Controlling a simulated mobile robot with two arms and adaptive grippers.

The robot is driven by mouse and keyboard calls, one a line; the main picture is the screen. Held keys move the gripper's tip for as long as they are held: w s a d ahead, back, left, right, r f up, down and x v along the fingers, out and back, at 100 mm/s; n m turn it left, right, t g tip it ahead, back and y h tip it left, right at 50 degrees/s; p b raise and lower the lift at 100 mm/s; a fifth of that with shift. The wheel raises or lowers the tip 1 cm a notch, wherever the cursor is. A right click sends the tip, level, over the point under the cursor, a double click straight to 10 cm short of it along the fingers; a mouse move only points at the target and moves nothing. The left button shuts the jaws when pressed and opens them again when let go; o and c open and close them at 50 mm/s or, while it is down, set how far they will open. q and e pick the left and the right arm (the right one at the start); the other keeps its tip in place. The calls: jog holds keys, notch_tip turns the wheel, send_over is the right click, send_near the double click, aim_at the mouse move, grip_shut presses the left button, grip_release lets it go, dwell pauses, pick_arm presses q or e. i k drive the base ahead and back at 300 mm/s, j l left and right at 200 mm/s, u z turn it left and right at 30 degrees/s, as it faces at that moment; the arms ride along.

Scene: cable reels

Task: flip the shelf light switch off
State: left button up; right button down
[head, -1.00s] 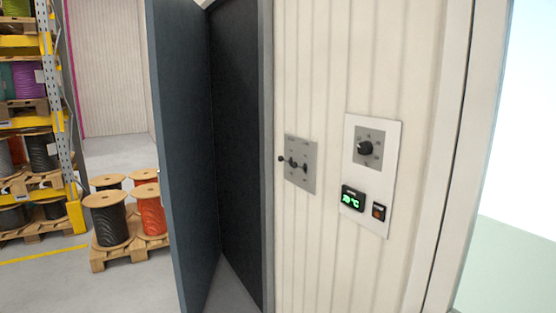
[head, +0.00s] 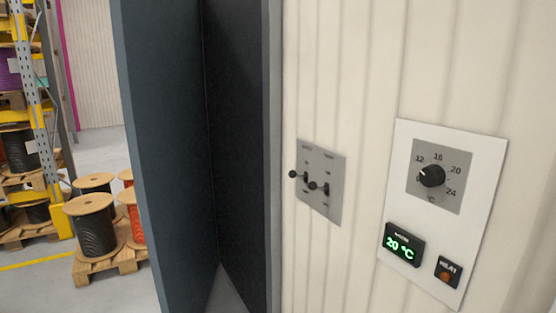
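A grey switch plate (head: 333,205) is fixed to the corrugated cream wall in the middle of the head view. Two black toggle levers with round knobs stick out of it, a left lever (head: 297,174) and a right lever (head: 316,185). The small labels on the plate are too blurred to read, so I cannot tell which lever is for the shelf light. Neither of my grippers shows in the view.
Right of the plate, a white panel (head: 400,190) holds a temperature dial (head: 432,176), a green 20 °C display (head: 402,244) and a heat button (head: 447,272). An open dark door (head: 165,150) stands left. Cable reels (head: 90,225) on pallets and a rack (head: 38,110) stand beyond.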

aim_at(292, 174)
jog(key=i+u, duration=0.1)
jog(key=i, duration=0.45)
jog(key=i+l, duration=0.15)
jog(key=i, duration=0.45)
jog(key=j+u, duration=0.05)
